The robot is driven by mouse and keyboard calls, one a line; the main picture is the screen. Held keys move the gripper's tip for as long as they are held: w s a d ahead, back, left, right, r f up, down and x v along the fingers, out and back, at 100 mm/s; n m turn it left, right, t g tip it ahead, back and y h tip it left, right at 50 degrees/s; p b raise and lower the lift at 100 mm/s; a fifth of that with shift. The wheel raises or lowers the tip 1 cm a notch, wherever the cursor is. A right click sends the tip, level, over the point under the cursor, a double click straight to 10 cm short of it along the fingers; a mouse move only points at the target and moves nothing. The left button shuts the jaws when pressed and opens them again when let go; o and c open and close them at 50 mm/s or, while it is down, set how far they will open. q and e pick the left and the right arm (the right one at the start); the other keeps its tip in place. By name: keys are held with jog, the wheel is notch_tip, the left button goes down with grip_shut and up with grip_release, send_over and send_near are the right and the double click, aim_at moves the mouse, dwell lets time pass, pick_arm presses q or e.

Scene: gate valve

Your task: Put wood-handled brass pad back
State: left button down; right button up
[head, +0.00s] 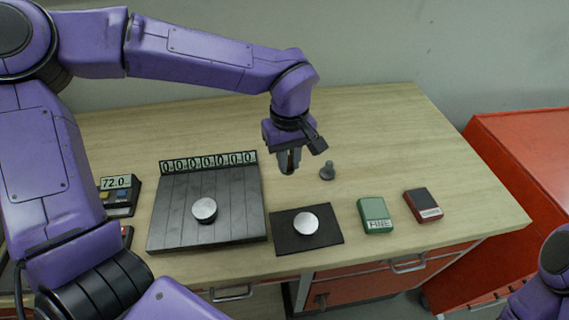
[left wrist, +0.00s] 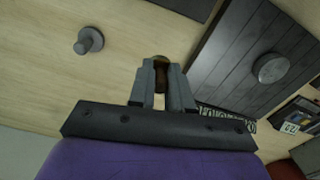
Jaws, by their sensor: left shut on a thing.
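My left gripper (head: 289,168) is above the bench, between the slatted black plate and a small grey knobbed piece. It is shut on the wood-handled brass pad, held clear of the bench top. In the left wrist view, the pad (left wrist: 161,60) shows as a brown handle with a brass-coloured edge between the fingers (left wrist: 163,80). Most of the pad is hidden by the fingers. My right gripper is out of view; only a purple part of my right arm shows at the lower right.
The slatted black plate (head: 235,225) carries a silver disc (head: 204,209) and a row of zero counters (head: 208,162). A dark mat (head: 330,238) carries another silver disc (head: 306,223). The grey knobbed piece (head: 327,172), green block (head: 375,214) and dark red block (head: 421,203) stand right. A 72.0 display (head: 116,183) is left.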

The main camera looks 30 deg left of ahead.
pick_arm(q)
jog(key=f, duration=0.1)
jog(key=w+a+f, duration=0.2)
jog(key=f, duration=0.1)
jog(key=shift+w+a+p, duration=0.1)
jog(key=shift+w+p, duration=0.1)
jog(key=shift+p, duration=0.2)
notch_tip(320, 180, down, 3)
jog(key=shift+w+a+r+p, duration=0.1)
jog(key=shift+a+p, duration=0.05)
jog(key=shift+p, duration=0.35)
jog(key=shift+w+f, duration=0.1)
jog(key=shift+f, duration=0.3)
jog(key=shift+f, duration=0.1)
jog(key=c, duration=1.1)
grip_release()
jog(key=shift+o, duration=0.2)
notch_tip(320, 180, up, 12)
jog(key=b, duration=0.1)
jog(key=shift+b, duration=0.35)
